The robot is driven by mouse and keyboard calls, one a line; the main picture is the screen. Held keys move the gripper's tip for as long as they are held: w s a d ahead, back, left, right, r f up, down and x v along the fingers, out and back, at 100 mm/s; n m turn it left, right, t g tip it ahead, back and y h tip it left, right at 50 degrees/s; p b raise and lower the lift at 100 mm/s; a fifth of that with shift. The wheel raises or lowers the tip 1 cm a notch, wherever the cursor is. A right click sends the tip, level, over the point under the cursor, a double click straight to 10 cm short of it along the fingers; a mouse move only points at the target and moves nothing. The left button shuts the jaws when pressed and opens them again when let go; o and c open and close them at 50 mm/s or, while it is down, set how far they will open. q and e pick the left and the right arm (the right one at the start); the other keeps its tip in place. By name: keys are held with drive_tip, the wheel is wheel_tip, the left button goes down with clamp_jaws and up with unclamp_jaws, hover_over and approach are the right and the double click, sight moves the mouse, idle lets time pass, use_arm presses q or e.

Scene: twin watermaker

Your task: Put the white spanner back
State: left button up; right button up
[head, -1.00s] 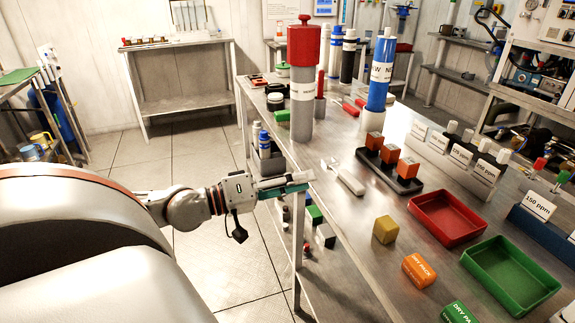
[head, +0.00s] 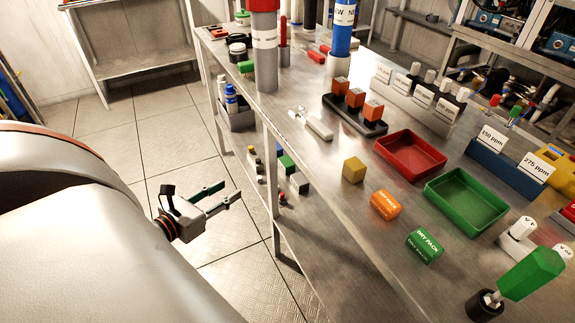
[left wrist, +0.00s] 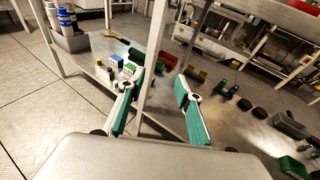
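The white spanner (head: 312,123) lies flat on the metal table top in the head view, between the tall grey cylinder and the yellow block. Nothing holds it. My left gripper (head: 229,190) is open and empty, with its two green-lined fingers apart. It hangs over the floor to the left of the table, apart from the spanner and lower in the picture. In the left wrist view the open fingers (left wrist: 159,84) point towards the lower shelf and a table leg. The spanner does not show there. My right gripper is not in view.
The table's near edge and a leg (head: 272,180) stand right of my left gripper. Around the spanner are a black block rack (head: 355,118), a yellow block (head: 353,170), a red tray (head: 410,158) and a green tray (head: 467,200). Several small items stand on the lower shelf (left wrist: 95,70).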

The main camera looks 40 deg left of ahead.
use_arm(q)
drive_tip(key=s+d+f+n+g, duration=0.2)
drive_tip(key=d+f+n, duration=0.4)
drive_tip(key=n, duration=0.3)
drive_tip(key=s+d+f+n+g, duration=0.1)
drive_tip(key=s+d+f+n, duration=0.2)
drive_tip(key=d+f+n, duration=0.35)
drive_tip(key=d+f+n+g+h, duration=0.1)
drive_tip(key=d+f+n+h, duration=0.25)
drive_tip(key=d+n, duration=1.1)
drive_tip(key=shift+h, duration=0.35)
drive_tip(key=r+p, duration=0.2)
drive_tip(key=p, duration=0.1)
drive_tip(key=s+d+r+p, duration=0.1)
drive_tip(key=p, duration=0.1)
drive_tip(key=r+p, duration=0.2)
drive_tip(key=p, duration=0.1)
drive_tip(key=shift+s+d+r+p, duration=0.15)
drive_tip(key=shift+r+p, duration=0.15)
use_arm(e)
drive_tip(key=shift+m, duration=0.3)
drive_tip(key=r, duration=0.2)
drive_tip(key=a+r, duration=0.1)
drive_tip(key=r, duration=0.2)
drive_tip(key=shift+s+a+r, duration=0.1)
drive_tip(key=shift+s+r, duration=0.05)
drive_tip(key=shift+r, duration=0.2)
